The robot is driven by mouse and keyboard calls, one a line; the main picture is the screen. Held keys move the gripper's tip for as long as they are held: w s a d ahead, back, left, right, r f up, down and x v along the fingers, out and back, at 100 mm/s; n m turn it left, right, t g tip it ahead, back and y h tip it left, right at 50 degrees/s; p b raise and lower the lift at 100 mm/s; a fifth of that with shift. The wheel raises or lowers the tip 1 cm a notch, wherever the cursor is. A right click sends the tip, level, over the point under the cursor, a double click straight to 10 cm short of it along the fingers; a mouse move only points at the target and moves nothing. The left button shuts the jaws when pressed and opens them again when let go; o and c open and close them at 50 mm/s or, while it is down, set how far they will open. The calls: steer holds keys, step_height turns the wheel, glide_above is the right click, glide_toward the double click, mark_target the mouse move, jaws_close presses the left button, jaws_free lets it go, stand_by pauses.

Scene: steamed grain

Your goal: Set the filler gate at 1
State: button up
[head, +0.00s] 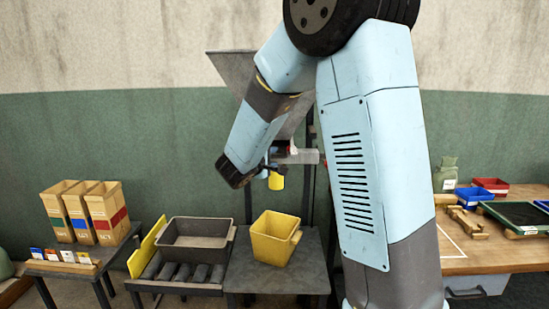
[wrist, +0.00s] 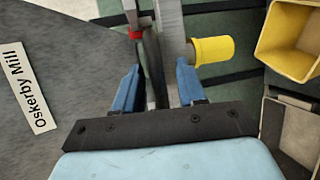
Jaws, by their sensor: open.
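The filler is a grey hopper (head: 238,70) on a dark stand, mostly hidden behind my arm in the head view. Below it sits a yellow cylindrical knob (head: 276,181), which also shows in the wrist view (wrist: 212,50) just right of the right fingertip. My gripper (wrist: 158,72) is open, its blue fingers apart, with grey bars of the filler showing between or beyond them. I cannot tell whether the fingers touch the knob or bars. A small red part (wrist: 136,33) shows beyond the left finger. No gate scale or number is readable.
A yellow bin (head: 272,240) stands on the dark table under the filler, beside a grey tray (head: 190,229) on rollers. Labelled cartons (head: 107,212) stand at left. A wooden bench (head: 470,250) with red and blue trays is at right. A label reads "Oskerby Mill" (wrist: 27,88).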

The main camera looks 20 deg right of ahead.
steer(key=shift+x, duration=1.05)
steer(key=shift+c, duration=0.3)
steer(key=shift+s, duration=0.1)
steer(key=c, duration=0.6)
steer(key=shift+f, duration=0.15)
jaws_close()
